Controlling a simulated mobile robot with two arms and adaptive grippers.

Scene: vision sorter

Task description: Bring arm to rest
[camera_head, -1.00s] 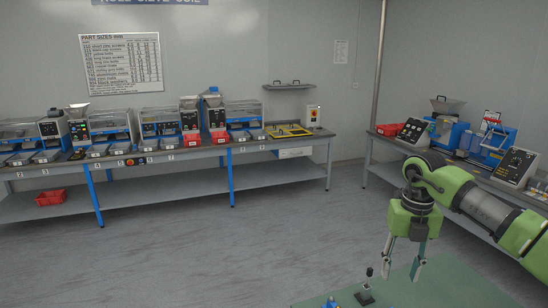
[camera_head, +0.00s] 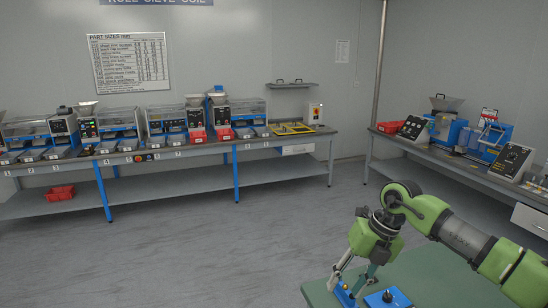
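My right arm, green and grey, comes in from the right. Its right gripper (camera_head: 347,287) points down over the green-topped table (camera_head: 430,275) at the bottom of the head view. Its two fingers are spread apart, and I see nothing held between them. The fingertips are close to a small blue object (camera_head: 345,295) on the table; I cannot tell whether they touch it. A blue box with a dark knob (camera_head: 388,298) is just right of the fingers, partly cut off by the frame edge. My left gripper is not in view.
A long bench (camera_head: 180,152) with sorting machines and red bins runs along the back wall. A second bench (camera_head: 440,157) with machines stands at the right. A red bin (camera_head: 60,193) is on the lower shelf. The grey floor (camera_head: 210,250) between is clear.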

